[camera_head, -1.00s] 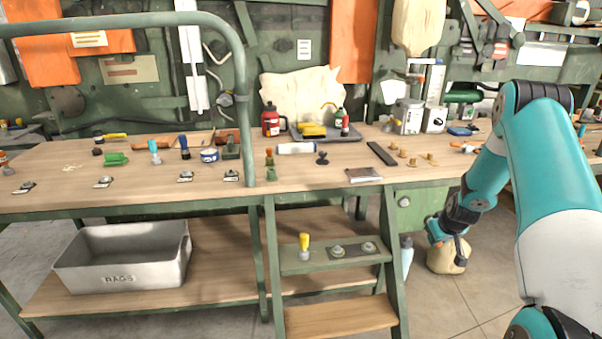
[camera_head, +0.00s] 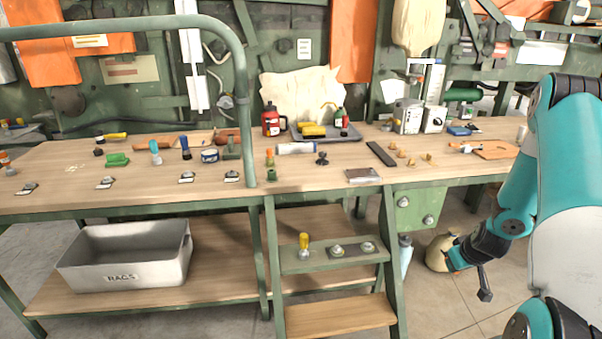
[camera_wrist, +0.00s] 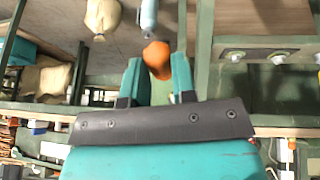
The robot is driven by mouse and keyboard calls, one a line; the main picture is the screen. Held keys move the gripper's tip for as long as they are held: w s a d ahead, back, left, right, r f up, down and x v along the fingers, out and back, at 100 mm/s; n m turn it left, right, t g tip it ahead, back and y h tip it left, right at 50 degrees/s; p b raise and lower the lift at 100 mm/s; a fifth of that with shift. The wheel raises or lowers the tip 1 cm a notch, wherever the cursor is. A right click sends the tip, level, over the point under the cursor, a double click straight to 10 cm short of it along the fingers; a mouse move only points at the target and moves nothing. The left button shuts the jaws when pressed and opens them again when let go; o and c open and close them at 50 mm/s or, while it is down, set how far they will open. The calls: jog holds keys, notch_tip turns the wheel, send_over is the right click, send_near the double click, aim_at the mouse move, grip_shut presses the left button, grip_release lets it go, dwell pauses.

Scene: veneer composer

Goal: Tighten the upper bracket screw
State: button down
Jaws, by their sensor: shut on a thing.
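The green bracket plate (camera_head: 412,207) hangs under the bench's front edge, right of the steps. Its upper screw (camera_head: 404,201) and lower screw (camera_head: 429,219) both show round pale heads; how deep they sit is too small to tell. My gripper (camera_head: 456,260) is low, right of and below the plate, apart from it. In the wrist view my gripper (camera_wrist: 157,80) has its teal fingers shut on an orange-handled tool (camera_wrist: 157,57). The tool's far end is hidden, and I cannot make out the bracket screws there.
The steps carry a yellow-handled piece (camera_head: 304,242) and two round fittings (camera_head: 337,250). A blue bottle (camera_head: 405,255) and a tan sack (camera_head: 438,252) stand on the floor near my gripper. The bench top (camera_head: 320,180) holds several small tools. Open floor lies front right.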

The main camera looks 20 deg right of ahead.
jog(key=shift+s+a, duration=0.2)
jog(key=shift+s, duration=0.65)
jog(key=shift+s+a, duration=0.2)
jog(key=shift+s, duration=0.65)
jog(key=shift+s+a, duration=0.2)
jog(key=shift+s, duration=0.65)
jog(key=w+a+r+n, duration=0.1)
jog(key=w+a+r, duration=0.1)
jog(key=w+a, duration=0.65)
jog(key=w+a+r, duration=0.2)
jog(key=w+a, duration=0.1)
jog(key=a, duration=1)
jog(key=w+a+r+n, duration=0.1)
jog(key=w+a+r, duration=0.2)
jog(key=w+a, duration=0.5)
jog(key=s+r+p, duration=0.3)
jog(key=r+p, duration=0.4)
jog(key=s+a+r+y+p, duration=0.1)
jog(key=s+r+p, duration=0.2)
jog(key=r+p, duration=0.3)
jog(key=shift+a+r+p, duration=0.25)
jog(key=shift+r+p, duration=0.15)
jog(key=shift+r, duration=0.75)
jog(key=shift+s, duration=0.1)
